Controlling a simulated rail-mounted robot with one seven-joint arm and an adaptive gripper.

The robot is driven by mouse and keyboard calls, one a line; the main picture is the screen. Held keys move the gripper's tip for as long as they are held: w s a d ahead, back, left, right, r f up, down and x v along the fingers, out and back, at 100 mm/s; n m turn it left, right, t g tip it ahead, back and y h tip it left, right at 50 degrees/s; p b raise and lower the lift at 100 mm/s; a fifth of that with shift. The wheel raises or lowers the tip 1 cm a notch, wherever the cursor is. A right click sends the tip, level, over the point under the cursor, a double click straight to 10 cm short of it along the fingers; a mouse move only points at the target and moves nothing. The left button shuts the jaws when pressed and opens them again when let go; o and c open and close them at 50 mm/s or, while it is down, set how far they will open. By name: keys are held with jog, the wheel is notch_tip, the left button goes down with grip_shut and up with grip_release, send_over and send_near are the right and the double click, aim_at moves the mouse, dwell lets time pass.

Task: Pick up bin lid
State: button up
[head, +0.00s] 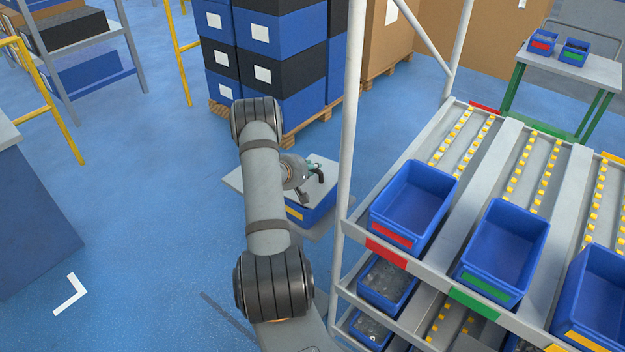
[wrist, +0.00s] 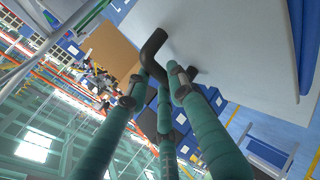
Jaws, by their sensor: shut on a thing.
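The bin lid (head: 318,193) is a pale grey panel with a dark handle, seen beyond my arm in the head view. It is at the top of a blue bin (head: 318,214) with a yellow label; whether it touches the rim I cannot tell. My gripper (head: 312,175) is at the handle, its green fingers shut on it. In the wrist view the bent black handle (wrist: 153,48) lies between the green fingers of my gripper (wrist: 165,82). The lid's broad grey face (wrist: 235,45) fills the upper right there. My arm hides part of the bin in the head view.
The bin stands on a grey stand (head: 236,180). A flow rack (head: 400,255) with blue bins (head: 414,203) and a white upright (head: 349,130) is close on the right. Stacked blue and black boxes (head: 268,50) stand behind. Blue floor is open at the left.

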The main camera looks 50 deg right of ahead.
grip_shut()
jog(key=shift+r, duration=0.1)
notch_tip(320, 180, up, 9)
jog(key=b, duration=0.3)
jog(key=shift+f, duration=0.2)
jog(key=shift+a+f+m+b, duration=0.2)
jog(key=shift+m+b, duration=0.5)
jog(key=shift+b, duration=0.5)
jog(key=shift+r, duration=0.1)
jog(key=shift+f+b, duration=0.2)
jog(key=shift+b, duration=0.45)
jog(key=b, duration=1)
send_over(309, 180)
notch_tip(309, 180, down, 7)
jog(key=shift+f, duration=0.1)
jog(key=shift+f+b, duration=0.85)
jog(key=shift+b, duration=0.4)
